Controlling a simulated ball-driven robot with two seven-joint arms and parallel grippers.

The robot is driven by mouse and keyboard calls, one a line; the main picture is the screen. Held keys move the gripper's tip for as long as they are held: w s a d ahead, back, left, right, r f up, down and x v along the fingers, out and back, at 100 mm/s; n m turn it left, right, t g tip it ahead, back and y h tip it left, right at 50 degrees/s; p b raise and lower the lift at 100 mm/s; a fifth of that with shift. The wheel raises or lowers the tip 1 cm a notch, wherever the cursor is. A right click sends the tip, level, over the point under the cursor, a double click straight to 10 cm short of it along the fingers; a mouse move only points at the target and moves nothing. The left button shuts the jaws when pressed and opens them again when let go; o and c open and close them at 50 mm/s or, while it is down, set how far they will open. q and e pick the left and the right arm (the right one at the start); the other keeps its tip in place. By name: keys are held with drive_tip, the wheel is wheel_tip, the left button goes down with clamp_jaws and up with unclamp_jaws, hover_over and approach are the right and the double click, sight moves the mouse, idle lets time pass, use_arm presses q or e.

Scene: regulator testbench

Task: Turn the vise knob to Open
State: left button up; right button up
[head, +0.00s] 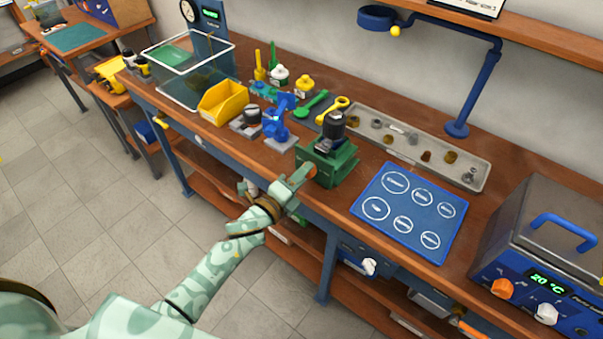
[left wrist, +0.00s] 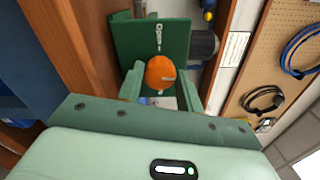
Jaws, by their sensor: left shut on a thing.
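The green vise (head: 330,172) stands at the front edge of the workbench, with a dark cylindrical part (head: 331,126) upright in it. Its round orange knob (left wrist: 160,72) is on the front face, which shows in the left wrist view. White lettering (left wrist: 159,36) beside the knob is too small to read surely. A small pale mark (left wrist: 168,79) is on the knob. My left gripper (head: 301,178) reaches the vise front from the left. In the wrist view its fingers (left wrist: 160,88) lie on both sides of the knob, shut on it. My right gripper is not in view.
A blue mat with white circles (head: 411,212) lies right of the vise. A grey tray of small parts (head: 405,142) lies behind. A blue stand (head: 277,125) and yellow bin (head: 222,102) are left. A heater box (head: 545,255) stands far right.

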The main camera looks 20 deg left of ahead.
use_arm(q)
drive_tip(key=n+p, duration=0.1)
drive_tip(key=n, duration=0.3)
drive_tip(key=shift+n+p, duration=0.3)
drive_tip(key=n+p, duration=0.2)
drive_tip(key=n, duration=0.3)
drive_tip(key=shift+n, duration=0.3)
drive_tip(key=n+p, duration=0.1)
drive_tip(key=n, duration=0.3)
drive_tip(key=shift+f, duration=0.1)
drive_tip(key=shift+s+f+n+p, duration=0.1)
drive_tip(key=shift+n+p, duration=0.65)
drive_tip(key=shift+n, duration=1.45)
drive_tip(key=o, duration=1)
drive_tip(key=p+v, duration=0.1)
drive_tip(key=v, duration=1.5)
drive_tip(key=shift+s+p, duration=0.15)
drive_tip(key=shift+p, duration=0.15)
